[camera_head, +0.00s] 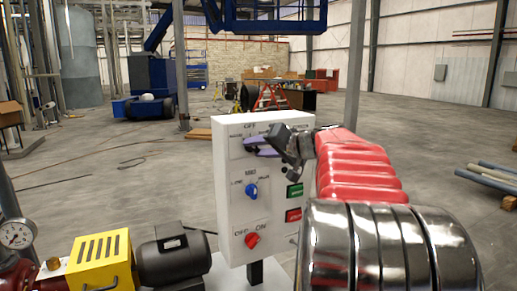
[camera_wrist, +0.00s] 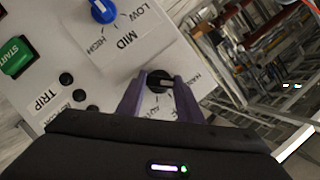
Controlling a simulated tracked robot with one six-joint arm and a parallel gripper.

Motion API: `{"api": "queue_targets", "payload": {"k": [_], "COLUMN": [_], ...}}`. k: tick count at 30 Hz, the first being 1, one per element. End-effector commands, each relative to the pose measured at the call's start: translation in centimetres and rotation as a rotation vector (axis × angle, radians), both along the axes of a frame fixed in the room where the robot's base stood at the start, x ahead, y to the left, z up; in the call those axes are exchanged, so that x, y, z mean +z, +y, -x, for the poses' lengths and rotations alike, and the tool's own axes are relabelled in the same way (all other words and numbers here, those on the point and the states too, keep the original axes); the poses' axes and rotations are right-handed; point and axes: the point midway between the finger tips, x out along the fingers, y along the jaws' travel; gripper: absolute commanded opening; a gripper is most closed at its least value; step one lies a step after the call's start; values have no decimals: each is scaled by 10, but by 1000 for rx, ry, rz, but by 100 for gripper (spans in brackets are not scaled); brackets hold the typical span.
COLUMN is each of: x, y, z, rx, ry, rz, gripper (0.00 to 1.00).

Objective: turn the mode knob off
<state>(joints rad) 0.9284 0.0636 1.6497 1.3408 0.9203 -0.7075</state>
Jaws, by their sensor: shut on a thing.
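The control panel (camera_head: 232,205) is a white upright box in front of me, with an OFF label at its top edge. The mode knob (camera_wrist: 159,77) is a small dark round knob with a pale mark, seen in the wrist view; labels around it are partly hidden. My gripper (camera_wrist: 158,88) has its two purple fingers on either side of this knob, shut on it. In the head view my gripper (camera_head: 263,145) is at the upper part of the panel and hides the knob. Which label the pale mark points to cannot be told.
A blue knob (camera_head: 251,191) marked LOW, MID, HIGH sits below on the panel. A green START button (camera_head: 295,191), a red button (camera_head: 293,215) and a red OFF/ON knob (camera_head: 252,240) are near. A motor (camera_head: 175,257) stands left of the panel.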

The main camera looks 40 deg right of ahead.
Motion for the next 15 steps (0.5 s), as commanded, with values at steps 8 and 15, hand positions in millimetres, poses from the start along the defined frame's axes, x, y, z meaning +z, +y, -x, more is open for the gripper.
{"api": "queue_targets", "payload": {"k": [8,15], "x": [-3,-5], "y": [-3,-4], "z": [1,1], "rx": [-5,-5], "ry": [-25,-72], "rz": [-97,-263], "gripper": [10,10]}}
